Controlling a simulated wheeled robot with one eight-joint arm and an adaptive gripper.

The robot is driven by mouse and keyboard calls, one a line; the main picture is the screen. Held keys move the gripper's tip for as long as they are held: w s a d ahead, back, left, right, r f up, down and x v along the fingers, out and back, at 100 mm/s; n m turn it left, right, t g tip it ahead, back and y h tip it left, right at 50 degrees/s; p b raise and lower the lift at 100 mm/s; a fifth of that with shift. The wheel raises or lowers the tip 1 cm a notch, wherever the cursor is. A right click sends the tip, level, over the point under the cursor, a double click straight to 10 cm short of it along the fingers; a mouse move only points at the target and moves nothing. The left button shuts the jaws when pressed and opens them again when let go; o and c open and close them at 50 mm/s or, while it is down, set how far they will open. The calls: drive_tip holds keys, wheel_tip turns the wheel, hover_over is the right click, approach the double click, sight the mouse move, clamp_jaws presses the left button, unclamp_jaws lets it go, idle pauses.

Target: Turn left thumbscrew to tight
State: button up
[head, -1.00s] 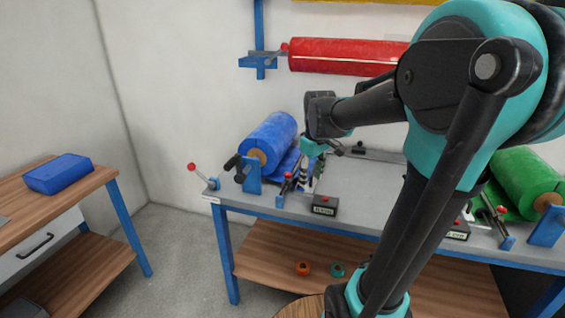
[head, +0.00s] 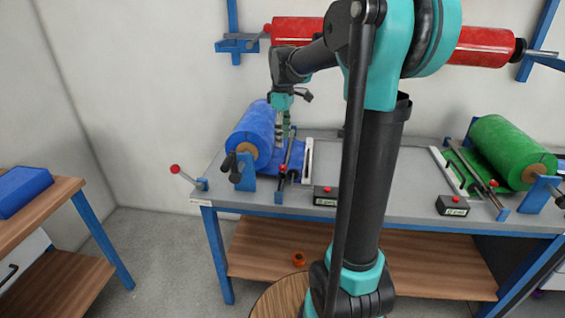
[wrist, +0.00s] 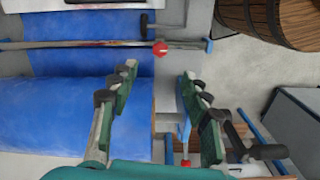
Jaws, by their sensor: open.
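A blue roll (head: 250,130) sits on a blue bracket (head: 246,172) at the left end of the bench. A black thumbscrew-like handle (head: 232,162) is at the roll's near end. In the wrist view a black T-shaped handle (wrist: 262,151) shows at lower right, partly behind the right finger. My gripper (head: 283,132) hangs above the roll's right side, fingers down. In the wrist view my gripper (wrist: 158,85) is open and empty, its fingers on either side of the roll's end. It is apart from the handle.
A red-knobbed lever (head: 176,170) stands at the bench's left corner. A rod with a red knob (head: 283,169) crosses beside the blue roll. A control box (head: 325,196) sits at the front edge. A green roll (head: 510,150) is at right; the middle bench is mostly clear.

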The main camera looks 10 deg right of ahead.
sight(283, 166)
wheel_tip(283, 166, down, 11)
drive_tip(key=shift+r, duration=0.1)
idle(0.3)
clamp_jaws()
